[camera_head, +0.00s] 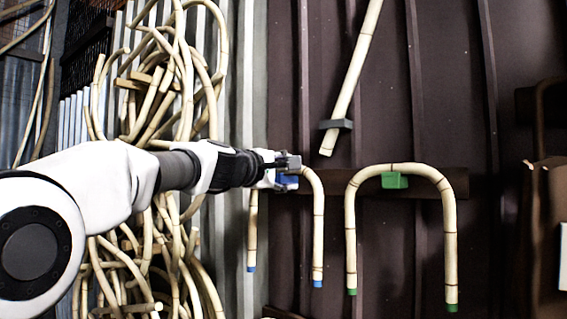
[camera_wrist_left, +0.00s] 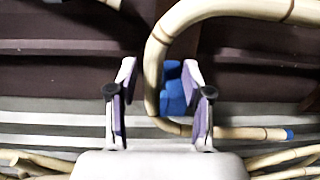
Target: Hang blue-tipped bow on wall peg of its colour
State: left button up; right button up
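The blue-tipped bow (camera_head: 318,225) is a pale rattan U turned upside down, its two blue-tipped legs hanging against the wall. Its bend also shows in the left wrist view (camera_wrist_left: 153,70), passing between my fingers. The blue peg (camera_head: 287,181) is on the wall under the bend; in the left wrist view the peg (camera_wrist_left: 175,92) lies on the inner side of the bend. The bow appears to hang over it, though contact is partly hidden. My left gripper (camera_head: 286,167) is at the bend, its fingers (camera_wrist_left: 160,95) apart with gaps beside the rattan. My right gripper is out of view.
A green-tipped bow (camera_head: 351,235) hangs over the green peg (camera_head: 394,180) to the right. A straight rattan pole (camera_head: 355,75) slants above, by a grey holder (camera_head: 336,124). Bundled rattan coils (camera_head: 165,90) fill the left. A brown box (camera_head: 545,220) stands at far right.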

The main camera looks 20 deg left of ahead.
pick_arm(q)
jog(key=r+b+v, duration=0.2)
jog(key=b+v, duration=0.6)
jog(key=v, duration=0.2)
jog(key=r+b+v, duration=0.2)
jog(key=b+v, duration=0.6)
jog(key=v, duration=0.1)
jog(key=shift+s+m, duration=0.35)
jog(key=shift+m, duration=0.05)
dwell(0.9)
